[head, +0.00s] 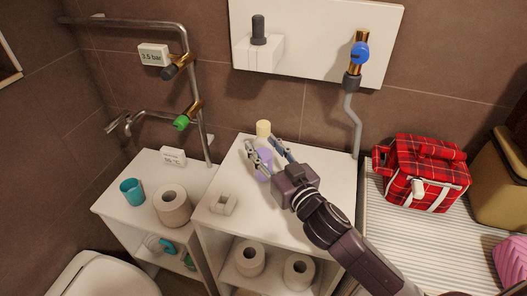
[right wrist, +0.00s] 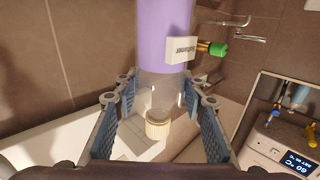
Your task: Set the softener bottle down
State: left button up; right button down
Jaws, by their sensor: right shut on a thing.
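The softener bottle (head: 264,128) has a cream cap and a purple body, and it stands roughly upright over the back of the middle white cabinet top (head: 315,190). My right gripper (head: 267,151) is shut on it, with one finger on each side. In the right wrist view the purple bottle (right wrist: 165,35) appears cap-down, with a clear section and a "Softener" label, between the pads of my right gripper (right wrist: 160,112). Its base is partly hidden, so I cannot tell whether it touches the top. My left gripper is not in view.
A small white object (head: 223,203) sits on the same top at front left. The left cabinet holds a teal cup (head: 131,190) and a paper roll (head: 172,204). A red plaid bag (head: 425,165) stands to the right. Pipes with a green valve (head: 182,123) run behind.

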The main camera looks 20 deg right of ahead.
jog(key=shift+f, duration=0.45)
jog(key=shift+f, duration=0.15)
jog(key=c, duration=1.2)
grip_release()
jog(key=shift+c, duration=0.2)
jog(key=shift+r, duration=0.25)
jog(key=s+d+b, duration=0.2)
jog(key=s, duration=0.9)
jog(key=shift+s+d+f, duration=0.15)
jog(key=shift+s, duration=0.25)
